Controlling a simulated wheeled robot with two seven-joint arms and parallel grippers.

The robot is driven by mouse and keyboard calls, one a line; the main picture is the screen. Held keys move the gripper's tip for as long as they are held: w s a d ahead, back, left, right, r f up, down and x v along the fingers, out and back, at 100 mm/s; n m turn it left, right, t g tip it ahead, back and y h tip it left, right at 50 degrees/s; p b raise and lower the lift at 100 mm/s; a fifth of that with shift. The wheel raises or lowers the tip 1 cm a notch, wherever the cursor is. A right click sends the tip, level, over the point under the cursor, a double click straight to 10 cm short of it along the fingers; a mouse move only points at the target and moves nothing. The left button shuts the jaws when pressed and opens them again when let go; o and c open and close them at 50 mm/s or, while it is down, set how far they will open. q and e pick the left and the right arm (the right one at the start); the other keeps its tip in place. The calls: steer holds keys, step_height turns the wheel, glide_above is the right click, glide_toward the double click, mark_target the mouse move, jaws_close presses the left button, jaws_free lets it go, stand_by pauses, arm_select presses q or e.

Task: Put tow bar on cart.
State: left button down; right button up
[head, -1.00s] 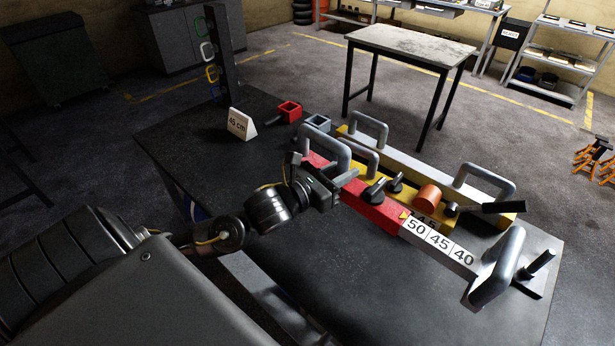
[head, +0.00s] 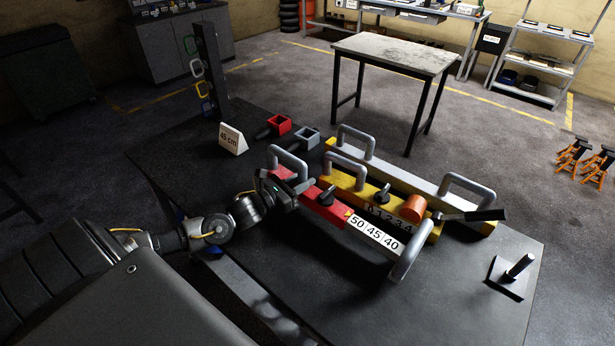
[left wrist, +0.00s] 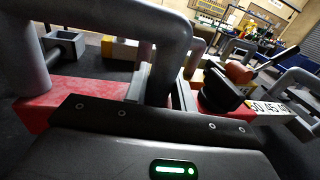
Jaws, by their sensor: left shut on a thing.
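The red bar (head: 322,203) has a white scale strip (head: 374,234) marked 50, 45, 40, a black knob and a grey handle at each end; I take it for the tow bar. My left gripper (head: 292,187) is shut on its left grey handle (head: 288,160). The bar lies in front of a yellow bar (head: 345,187); I cannot tell whether it touches the black top (head: 440,285) below. In the left wrist view the grey handle (left wrist: 172,45) arches over the dark jaws, with the red bar (left wrist: 70,92) beneath. My right gripper is not in view. I cannot tell which thing is the cart.
A black base with an upright pin (head: 515,270) stands at the right. A grey bar (head: 400,180) with handles lies behind the yellow bar. A "45 cm" sign (head: 232,139), a red square socket (head: 279,124) and a grey one (head: 307,138) stand farther back. A grey table (head: 395,53) stands beyond.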

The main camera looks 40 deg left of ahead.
arm_select(q)
steer(key=shift+w+a, duration=0.15)
steer(key=shift+a, duration=0.05)
step_height(320, 180, down, 3)
steer(key=shift+a, duration=0.1)
steer(key=shift+f, duration=0.25)
steer(key=shift+f, duration=0.1)
steer(key=c, duration=1.5)
jaws_free()
steer(key=shift+f, duration=0.25)
steer(key=shift+c, duration=0.2)
steer(key=o, duration=0.4)
steer(key=shift+r, duration=0.1)
